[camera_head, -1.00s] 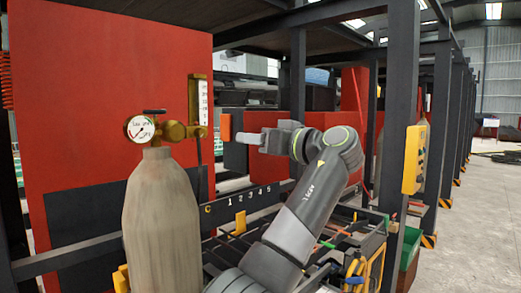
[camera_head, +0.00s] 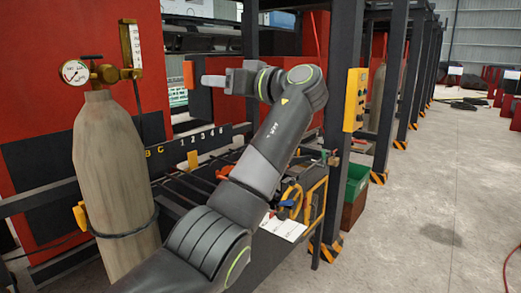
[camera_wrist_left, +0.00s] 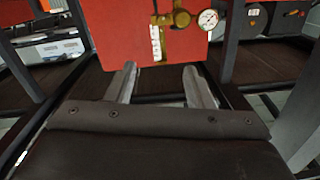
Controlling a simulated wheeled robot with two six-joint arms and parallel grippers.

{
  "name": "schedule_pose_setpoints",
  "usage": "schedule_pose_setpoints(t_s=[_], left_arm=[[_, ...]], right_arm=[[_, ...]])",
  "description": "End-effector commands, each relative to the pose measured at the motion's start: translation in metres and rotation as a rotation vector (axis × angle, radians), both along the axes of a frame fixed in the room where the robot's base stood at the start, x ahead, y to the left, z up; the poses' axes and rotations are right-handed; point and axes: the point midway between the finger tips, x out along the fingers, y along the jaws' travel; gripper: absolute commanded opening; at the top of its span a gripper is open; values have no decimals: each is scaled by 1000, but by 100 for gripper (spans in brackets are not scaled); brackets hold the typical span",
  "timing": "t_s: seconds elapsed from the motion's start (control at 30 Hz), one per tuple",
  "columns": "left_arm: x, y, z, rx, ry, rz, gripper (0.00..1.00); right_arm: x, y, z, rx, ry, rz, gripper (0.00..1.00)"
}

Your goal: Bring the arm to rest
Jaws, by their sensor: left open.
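My left arm rises from the bottom of the head view and bends at the elbow. Its gripper (camera_head: 213,80) points left, level, in front of the dark frame and near the brass regulator. In the left wrist view the two fingers (camera_wrist_left: 165,85) stand apart with nothing between them. The gripper is open and empty. Beyond the fingertips, the wrist view shows a red panel (camera_wrist_left: 115,30) and the brass regulator with its gauge (camera_wrist_left: 207,19). My right gripper is in neither view.
A tall tan gas cylinder (camera_head: 112,185) with a gauge (camera_head: 75,72) stands at the left. A yellow control box (camera_head: 355,98) hangs on a dark post. A green bin (camera_head: 355,183) sits right of the rack. The concrete floor (camera_head: 430,215) at the right is open.

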Motion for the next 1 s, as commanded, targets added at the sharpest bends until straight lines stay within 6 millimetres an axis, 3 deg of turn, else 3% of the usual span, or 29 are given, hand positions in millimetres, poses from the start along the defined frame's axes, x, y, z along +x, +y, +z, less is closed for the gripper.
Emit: schedule_pose_setpoints(t_s=[0.37, 0.57, 0.77, 1.0], left_arm=[[23, 35, -81, -78, 131, -29, 48], [32, 64, -148, -142, 228, -53, 48], [27, 108, -256, -241, 374, -93, 48], [-14, 158, -382, -354, 534, -152, 48]], right_arm=[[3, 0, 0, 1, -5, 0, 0], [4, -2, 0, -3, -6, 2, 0], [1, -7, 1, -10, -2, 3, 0], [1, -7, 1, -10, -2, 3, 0]])
